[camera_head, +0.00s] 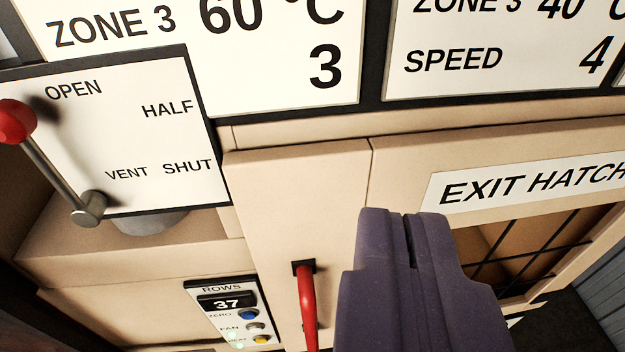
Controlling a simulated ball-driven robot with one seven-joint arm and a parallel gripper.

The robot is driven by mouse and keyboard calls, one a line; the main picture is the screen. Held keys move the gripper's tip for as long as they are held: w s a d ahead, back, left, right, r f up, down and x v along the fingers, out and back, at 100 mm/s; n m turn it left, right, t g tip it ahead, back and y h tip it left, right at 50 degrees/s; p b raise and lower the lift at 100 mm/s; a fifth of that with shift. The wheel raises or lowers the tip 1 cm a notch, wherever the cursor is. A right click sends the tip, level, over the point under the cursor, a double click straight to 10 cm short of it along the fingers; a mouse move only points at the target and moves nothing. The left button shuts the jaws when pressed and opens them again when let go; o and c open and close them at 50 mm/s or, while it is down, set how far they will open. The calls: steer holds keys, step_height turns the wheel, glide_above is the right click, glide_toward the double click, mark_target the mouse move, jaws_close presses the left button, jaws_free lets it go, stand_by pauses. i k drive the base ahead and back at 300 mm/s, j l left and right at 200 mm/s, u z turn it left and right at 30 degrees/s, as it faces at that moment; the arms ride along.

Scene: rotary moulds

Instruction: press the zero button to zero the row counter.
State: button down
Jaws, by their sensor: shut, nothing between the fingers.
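The row counter (227,303) is a small panel headed ROWS at the lower left of the view, with a dark display reading 37. The zero button (247,315) is the blue one on the panel, beside the word ZERO. My gripper (405,215) is purple, shut and empty, at the lower right of centre. It is to the right of the panel and apart from it in the picture. How far its tips are from the panel in depth I cannot tell.
A red handle (307,305) stands out between the panel and my gripper. Below the blue button are a grey button (255,326) and a yellow button (262,339). A vent lever with a red knob (15,121) is at left, pointing toward OPEN. The EXIT HATCH (535,187) is at right.

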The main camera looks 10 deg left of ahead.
mark_target(246, 315)
steer(key=k+l+u, duration=0.1)
steer(key=k+u, duration=0.15)
steer(key=k, duration=0.4)
steer(key=k+u, duration=0.3)
steer(key=k, duration=0.35)
